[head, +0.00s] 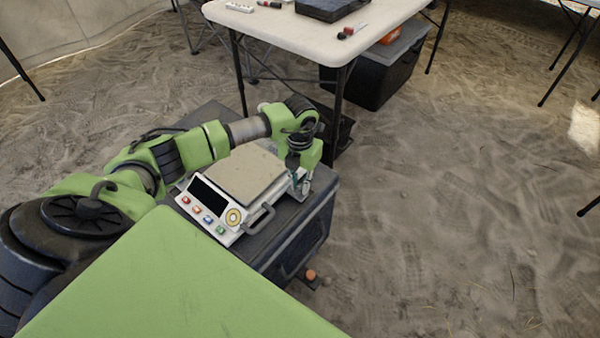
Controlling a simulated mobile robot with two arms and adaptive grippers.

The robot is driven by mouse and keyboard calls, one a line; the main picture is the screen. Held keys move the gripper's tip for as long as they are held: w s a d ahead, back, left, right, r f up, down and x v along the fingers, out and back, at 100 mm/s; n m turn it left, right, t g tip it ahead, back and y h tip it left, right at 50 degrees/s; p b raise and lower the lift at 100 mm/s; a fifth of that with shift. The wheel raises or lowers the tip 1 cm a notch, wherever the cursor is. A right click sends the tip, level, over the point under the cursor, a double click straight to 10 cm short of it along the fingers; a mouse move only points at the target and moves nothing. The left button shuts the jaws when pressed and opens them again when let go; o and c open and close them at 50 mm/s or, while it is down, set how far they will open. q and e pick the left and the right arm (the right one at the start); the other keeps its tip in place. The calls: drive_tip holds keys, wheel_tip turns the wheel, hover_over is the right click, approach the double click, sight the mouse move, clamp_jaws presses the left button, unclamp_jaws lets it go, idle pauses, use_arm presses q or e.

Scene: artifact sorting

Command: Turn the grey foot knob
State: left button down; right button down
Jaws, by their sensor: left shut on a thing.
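A white scale (207,208) with a beige top plate, a dark display, coloured buttons and a side handle sits on a dark case (290,237). My left arm reaches over the back of the scale. My left gripper (302,188) points down at the scale's right corner, low beside its edge. It is shut at the place of the grey foot knob. The fingers hide the knob, so its shape and turn cannot be made out. My right gripper is out of view.
A white folding table (300,30) with a dark tray (330,8) and small tools stands behind. A black bin (378,78) is under it. A small orange round thing (310,274) is low beside the case. Sandy floor at right is open.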

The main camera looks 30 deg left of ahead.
sight(300, 186)
use_arm(q)
drive_tip(key=shift+w+r, duration=0.1)
drive_tip(key=c, duration=1.9)
unclamp_jaws()
wheel_tip(300, 186, up, 12)
drive_tip(key=shift+f, duration=0.1)
